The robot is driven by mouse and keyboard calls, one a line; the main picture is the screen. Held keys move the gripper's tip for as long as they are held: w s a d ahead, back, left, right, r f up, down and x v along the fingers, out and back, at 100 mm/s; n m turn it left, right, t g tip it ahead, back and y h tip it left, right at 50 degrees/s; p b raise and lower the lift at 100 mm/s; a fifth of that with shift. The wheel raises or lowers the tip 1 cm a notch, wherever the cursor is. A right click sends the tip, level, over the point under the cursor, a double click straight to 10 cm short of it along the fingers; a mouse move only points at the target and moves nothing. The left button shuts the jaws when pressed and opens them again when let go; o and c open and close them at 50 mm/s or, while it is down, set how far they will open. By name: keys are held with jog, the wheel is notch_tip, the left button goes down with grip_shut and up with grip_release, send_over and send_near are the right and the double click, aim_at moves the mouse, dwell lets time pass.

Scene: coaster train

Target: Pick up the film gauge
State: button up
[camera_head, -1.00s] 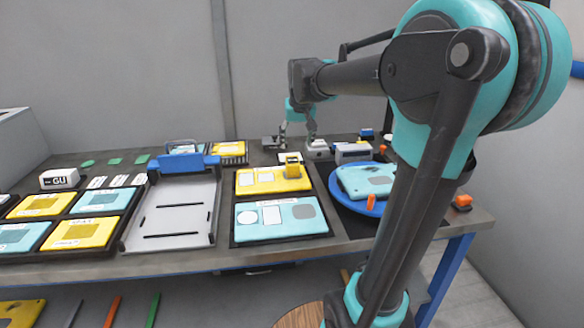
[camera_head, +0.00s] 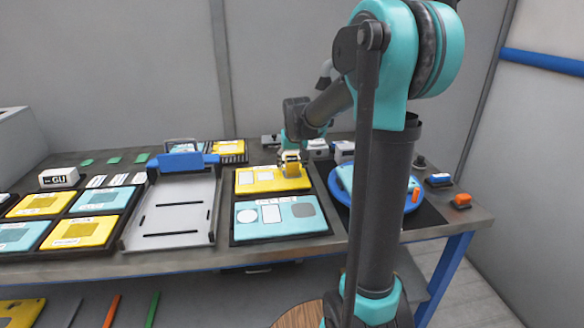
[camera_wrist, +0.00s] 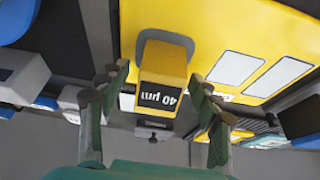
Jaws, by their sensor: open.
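The film gauge (camera_wrist: 163,70) is a small yellow block with a dark "40 µm" label; in the wrist view it appears upside down. It stands on the yellow panel (camera_wrist: 215,30), at that panel's right end in the head view (camera_head: 245,187). The gauge also shows in the head view (camera_head: 291,167), partly hidden by my gripper. My gripper (camera_wrist: 158,86) is open, with one finger on each side of the gauge in the wrist view. Gaps show between fingers and block, so I see no grip. The exact depth of the fingertips is unclear.
A teal panel (camera_head: 288,232) lies in front of the yellow one. A blue round turntable (camera_head: 411,201) is to the right, partly hidden by my arm. A grey tray with a blue clamp bar (camera_head: 182,161) is left. White boxes stand behind.

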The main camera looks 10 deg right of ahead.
jog(key=shift+f, duration=0.15)
jog(key=c, duration=1.4)
